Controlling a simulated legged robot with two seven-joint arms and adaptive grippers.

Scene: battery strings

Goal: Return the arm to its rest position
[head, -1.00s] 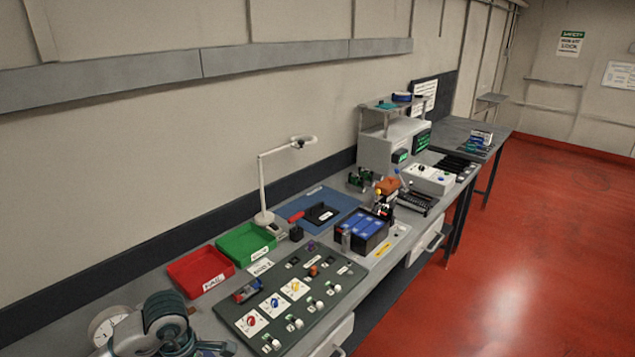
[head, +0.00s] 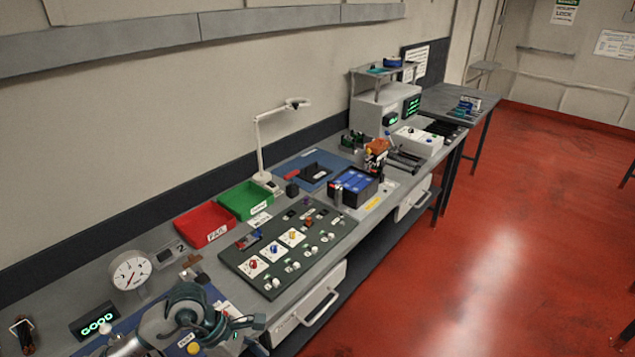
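One of my arms enters at the bottom left of the head view, and I take it for the left one. Its teal and grey wrist is over the near end of the bench (head: 330,272). My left gripper (head: 248,330) is at the end of this arm, low and near the bench's front edge. Its fingers are small and partly cut off by the bottom edge, so I cannot tell if they are open or hold anything. My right gripper is not in view.
A control panel (head: 232,258) with knobs lies just beyond the arm. Red bin (head: 203,222), green bin (head: 243,198), a lamp (head: 259,150), a round gauge (head: 131,271) and a GOOD display (head: 93,321) stand around it. A blue-topped battery pack (head: 352,186) is farther along. Red floor at right is clear.

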